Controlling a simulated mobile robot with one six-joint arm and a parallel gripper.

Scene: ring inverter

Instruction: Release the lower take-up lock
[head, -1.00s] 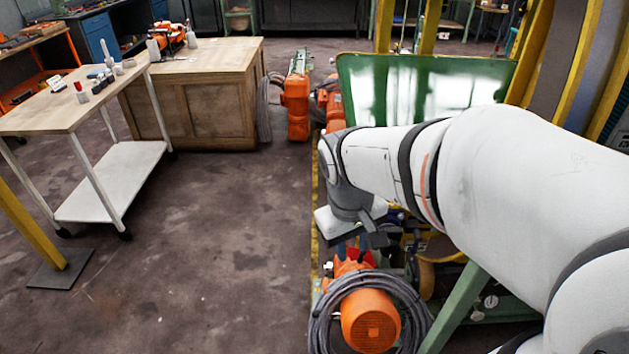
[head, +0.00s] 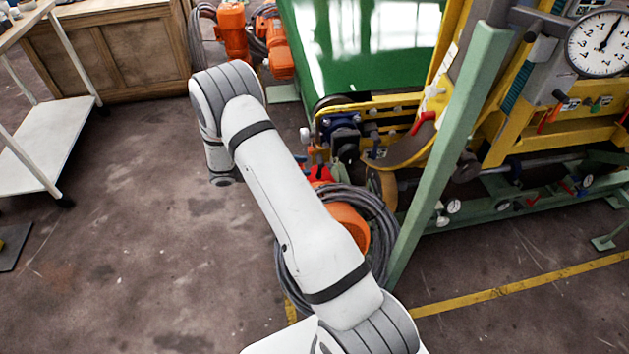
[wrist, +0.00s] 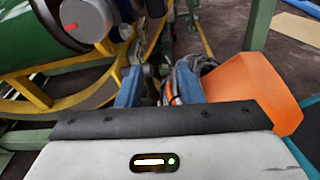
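My gripper (wrist: 159,75) shows in the wrist view as two blue fingers standing apart, with no held thing visible between them. In the head view my white arm reaches up and left and its wrist hangs left of the machine; the fingers cannot be made out there. A red lever (head: 424,121) sits on the yellow frame, and another red part (head: 320,174) shows low down beside the cable coil. I cannot tell which of these, if either, is the lower take-up lock. The wrist view shows a grey round part with a red mark (wrist: 71,27) at upper left.
A cable coil (head: 378,208) wraps an orange motor (head: 350,226) behind my arm. A green post (head: 455,145) slants up in front of the yellow machine frame (head: 540,120). A dial gauge (head: 600,44) is at upper right. The floor on the left is open, beside a white cart (head: 45,145).

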